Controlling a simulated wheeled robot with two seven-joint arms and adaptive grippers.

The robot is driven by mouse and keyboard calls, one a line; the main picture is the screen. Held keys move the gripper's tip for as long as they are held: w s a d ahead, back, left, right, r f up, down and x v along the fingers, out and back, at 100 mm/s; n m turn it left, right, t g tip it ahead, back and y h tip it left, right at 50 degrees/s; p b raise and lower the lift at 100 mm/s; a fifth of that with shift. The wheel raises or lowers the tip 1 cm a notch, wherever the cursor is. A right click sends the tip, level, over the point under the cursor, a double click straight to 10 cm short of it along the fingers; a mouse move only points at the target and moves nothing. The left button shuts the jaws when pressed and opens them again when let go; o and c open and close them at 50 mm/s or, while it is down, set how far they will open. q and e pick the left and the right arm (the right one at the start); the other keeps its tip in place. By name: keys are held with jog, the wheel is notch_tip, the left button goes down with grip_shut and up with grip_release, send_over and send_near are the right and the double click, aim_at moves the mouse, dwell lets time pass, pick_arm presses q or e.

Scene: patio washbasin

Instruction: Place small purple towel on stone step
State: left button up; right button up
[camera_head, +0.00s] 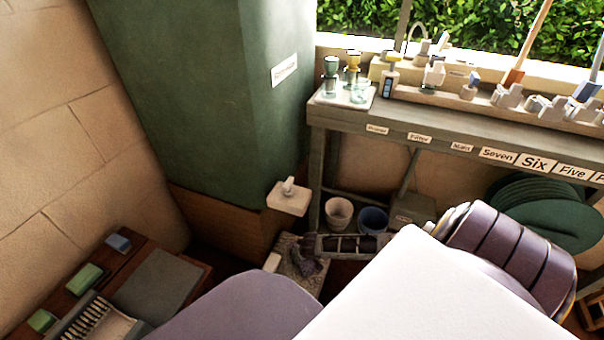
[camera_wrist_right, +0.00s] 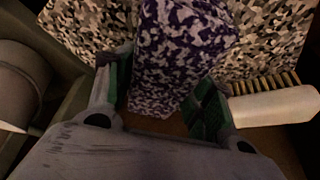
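The small purple towel (camera_wrist_right: 182,50) has a purple-and-white mottled pattern and fills the space between my right gripper's fingers in the wrist view. My right gripper (camera_wrist_right: 166,82) has green finger pads; the fingers are spread at either side of the towel, and firm contact is not clear. Speckled stone (camera_wrist_right: 275,40), which looks like the stone step, lies behind the towel. In the head view the crumpled towel (camera_head: 303,257) shows small and dark against the pale speckled step (camera_head: 288,252). My arm hides part of that area. My left gripper is not in view.
A brush (camera_wrist_right: 275,105) lies close to the right finger. A dark rack (camera_head: 345,245) stands beside the step, with a white dispenser (camera_head: 288,196) behind. A low wooden bench (camera_head: 60,295) holds several items at left. The washbasin counter (camera_head: 400,122) stands at right.

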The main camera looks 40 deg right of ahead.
jog(key=o, duration=0.5)
jog(key=shift+c, duration=0.2)
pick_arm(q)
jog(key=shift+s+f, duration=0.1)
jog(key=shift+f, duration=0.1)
pick_arm(e)
jog(key=shift+r, duration=0.2)
jog(key=shift+p+v, duration=1.35)
jog(key=shift+v, duration=0.8)
jog(key=shift+p+v, duration=1)
jog(key=shift+v, duration=0.8)
jog(key=shift+p+v, duration=0.45)
jog(key=shift+v, duration=0.3)
jog(key=shift+s+r, duration=0.1)
jog(key=shift+r, duration=0.3)
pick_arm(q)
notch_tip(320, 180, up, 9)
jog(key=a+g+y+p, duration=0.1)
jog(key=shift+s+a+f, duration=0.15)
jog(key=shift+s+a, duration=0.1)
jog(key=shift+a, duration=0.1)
pick_arm(e)
jog(key=shift+v, duration=0.85)
